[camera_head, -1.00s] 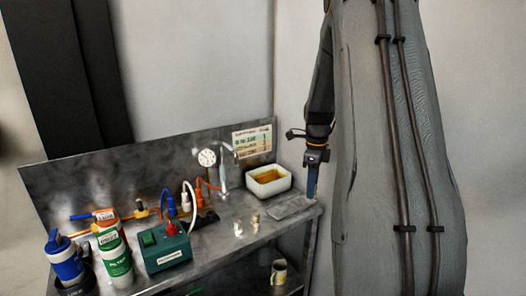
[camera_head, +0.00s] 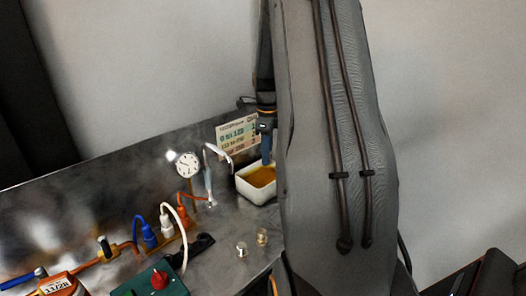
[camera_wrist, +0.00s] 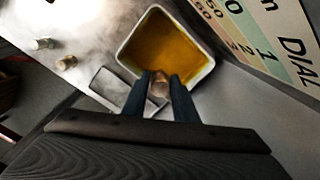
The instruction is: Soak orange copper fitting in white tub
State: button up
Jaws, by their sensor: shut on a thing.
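The white tub (camera_head: 243,187) holds amber liquid and stands at the back right of the metal bench. It also shows in the wrist view (camera_wrist: 123,52), just beyond my fingertips. My gripper (camera_head: 266,157) points down over the tub's back right part in the head view. In the wrist view my gripper (camera_wrist: 159,78) is shut on a small copper-coloured fitting (camera_wrist: 160,88). The fitting appears at the tub's near edge there, with no clear sign of touching the liquid. It cannot be made out in the head view.
A shallow grey tray (camera_wrist: 110,87) lies beside the tub. Two small metal fittings (camera_head: 241,249) (camera_head: 262,237) stand on the bench. A dial gauge (camera_head: 187,164), a bent metal spout (camera_head: 209,172) and a printed chart (camera_head: 237,137) are close by. A teal box (camera_head: 140,289) is at front left.

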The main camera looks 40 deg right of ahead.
jog(key=shift+f+b, duration=3.4)
jog(key=shift+f, duration=1.9)
jog(key=shift+r+p, duration=3.3)
jog(key=shift+r, duration=1.65)
